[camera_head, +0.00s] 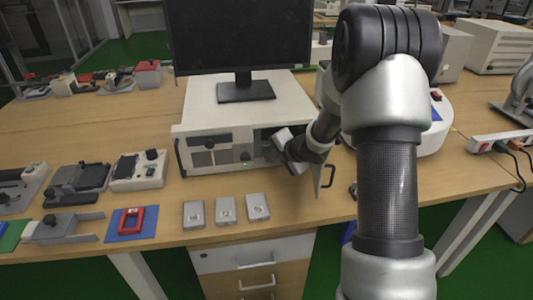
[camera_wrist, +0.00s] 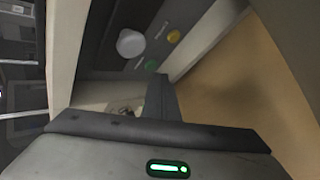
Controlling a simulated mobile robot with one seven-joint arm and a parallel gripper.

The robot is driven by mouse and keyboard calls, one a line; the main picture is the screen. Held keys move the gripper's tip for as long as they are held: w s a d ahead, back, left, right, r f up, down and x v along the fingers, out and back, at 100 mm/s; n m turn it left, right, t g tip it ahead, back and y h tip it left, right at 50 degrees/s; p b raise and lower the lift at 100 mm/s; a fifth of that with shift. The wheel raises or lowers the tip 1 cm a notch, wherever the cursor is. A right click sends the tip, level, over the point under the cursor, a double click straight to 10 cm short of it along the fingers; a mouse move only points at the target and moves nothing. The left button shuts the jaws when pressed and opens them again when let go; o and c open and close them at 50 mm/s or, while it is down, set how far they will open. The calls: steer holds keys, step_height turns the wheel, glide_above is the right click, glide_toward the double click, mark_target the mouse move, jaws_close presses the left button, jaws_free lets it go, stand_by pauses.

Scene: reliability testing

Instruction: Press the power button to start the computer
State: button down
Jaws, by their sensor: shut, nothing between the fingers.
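The computer (camera_head: 250,103) is a white box on the wooden table, with a dark front panel (camera_head: 208,150). A dark monitor (camera_head: 240,35) stands on top of it. A small front door with a handle (camera_head: 325,177) stands open at the right. My gripper (camera_head: 274,149) is shut and empty at the right part of the front. In the wrist view, its fingers (camera_wrist: 160,88) point at a dark panel with a round white knob (camera_wrist: 130,43), a yellow button (camera_wrist: 173,36) and a green button (camera_wrist: 151,65). The fingertips are close to the green button; I cannot tell if they touch it.
Three small grey boxes (camera_head: 225,210) sit in front of the computer. A red part on a blue mat (camera_head: 132,222) and several grey devices (camera_head: 138,170) lie to the left. A power strip (camera_head: 500,140) lies at the right.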

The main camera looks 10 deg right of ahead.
steer(key=shift+s+f+b, duration=0.1)
steer(key=shift+s+b, duration=1.1)
steer(key=shift+s, duration=1.8)
